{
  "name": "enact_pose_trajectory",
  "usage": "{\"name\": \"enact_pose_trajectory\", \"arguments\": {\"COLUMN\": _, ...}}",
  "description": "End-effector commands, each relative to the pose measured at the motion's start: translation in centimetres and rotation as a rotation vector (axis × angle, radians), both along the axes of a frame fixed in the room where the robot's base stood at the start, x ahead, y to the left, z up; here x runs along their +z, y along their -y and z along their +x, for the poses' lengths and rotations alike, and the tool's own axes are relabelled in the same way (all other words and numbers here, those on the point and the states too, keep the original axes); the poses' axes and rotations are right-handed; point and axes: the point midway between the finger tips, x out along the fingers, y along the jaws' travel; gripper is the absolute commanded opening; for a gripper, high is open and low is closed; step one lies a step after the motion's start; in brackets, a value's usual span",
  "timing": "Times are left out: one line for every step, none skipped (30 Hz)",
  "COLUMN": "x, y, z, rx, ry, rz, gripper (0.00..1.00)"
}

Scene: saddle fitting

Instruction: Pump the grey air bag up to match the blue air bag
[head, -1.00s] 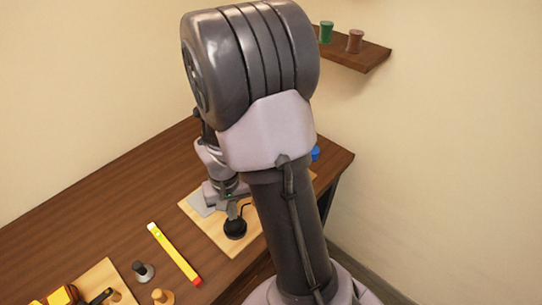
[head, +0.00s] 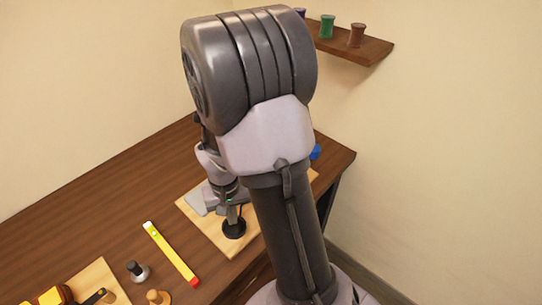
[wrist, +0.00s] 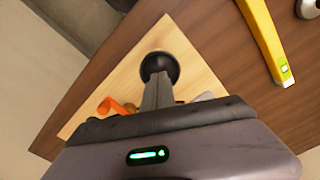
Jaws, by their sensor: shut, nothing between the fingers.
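My gripper (wrist: 158,97) is shut and points down at a black round pump bulb (wrist: 160,66) on a light wooden board. In the head view the fingers meet the top of the bulb (head: 234,229) and seem to touch it. A flat grey piece, probably the grey air bag (head: 194,201), lies on the board left of my gripper, partly behind my arm. A small blue thing (head: 315,152) shows right of my arm; I cannot tell whether it is the blue air bag. The height of either bag cannot be judged.
The light board (head: 206,232) lies on the brown table (head: 110,195). A yellow level (head: 171,254), a dark-topped knob (head: 137,271) and a wooden knob (head: 157,297) stand nearby. An orange part (wrist: 118,107) shows beside my fingers. A shelf (head: 357,52) holds spools.

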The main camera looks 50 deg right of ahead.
Motion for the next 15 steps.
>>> {"name": "enact_pose_trajectory", "arguments": {"x": -0.1, "y": 0.0, "z": 0.0, "rx": 0.0, "ry": -0.001, "rz": 0.0, "gripper": 0.0}}
{"name": "enact_pose_trajectory", "arguments": {"x": 0.0, "y": 0.0, "z": 0.0, "rx": 0.0, "ry": -0.001, "rz": 0.0, "gripper": 0.0}}
{"name": "enact_pose_trajectory", "arguments": {"x": 0.0, "y": 0.0, "z": 0.0, "rx": 0.0, "ry": -0.001, "rz": 0.0, "gripper": 0.0}}
{"name": "enact_pose_trajectory", "arguments": {"x": 0.0, "y": 0.0, "z": 0.0, "rx": 0.0, "ry": -0.001, "rz": 0.0, "gripper": 0.0}}
{"name": "enact_pose_trajectory", "arguments": {"x": 0.0, "y": 0.0, "z": 0.0, "rx": 0.0, "ry": -0.001, "rz": 0.0, "gripper": 0.0}}
{"name": "enact_pose_trajectory", "arguments": {"x": 0.2, "y": 0.0, "z": 0.0, "rx": 0.0, "ry": -0.001, "rz": 0.0, "gripper": 0.0}}
{"name": "enact_pose_trajectory", "arguments": {"x": 0.3, "y": 0.0, "z": 0.0, "rx": 0.0, "ry": -0.001, "rz": 0.0, "gripper": 0.0}}
{"name": "enact_pose_trajectory", "arguments": {"x": 0.6, "y": 0.0, "z": 0.0, "rx": 0.0, "ry": -0.001, "rz": 0.0, "gripper": 0.0}}
{"name": "enact_pose_trajectory", "arguments": {"x": 0.9, "y": 0.0, "z": 0.0, "rx": 0.0, "ry": -0.001, "rz": 0.0, "gripper": 0.0}}
{"name": "enact_pose_trajectory", "arguments": {"x": 1.2, "y": 0.0, "z": 0.0, "rx": 0.0, "ry": -0.001, "rz": 0.0, "gripper": 0.0}}
{"name": "enact_pose_trajectory", "arguments": {"x": 1.6, "y": 0.0, "z": 0.0, "rx": 0.0, "ry": -0.001, "rz": 0.0, "gripper": 0.0}}
{"name": "enact_pose_trajectory", "arguments": {"x": 2.0, "y": 0.0, "z": 0.0, "rx": -0.001, "ry": -0.001, "rz": 0.0, "gripper": 0.0}}
{"name": "enact_pose_trajectory", "arguments": {"x": 2.3, "y": 0.0, "z": 0.0, "rx": -0.001, "ry": -0.001, "rz": 0.0, "gripper": 0.0}}
{"name": "enact_pose_trajectory", "arguments": {"x": 2.6, "y": 0.0, "z": 0.0, "rx": -0.001, "ry": -0.001, "rz": 0.0, "gripper": 0.0}}
{"name": "enact_pose_trajectory", "arguments": {"x": 3.0, "y": 0.0, "z": 0.0, "rx": -0.001, "ry": -0.001, "rz": 0.0, "gripper": 0.0}}
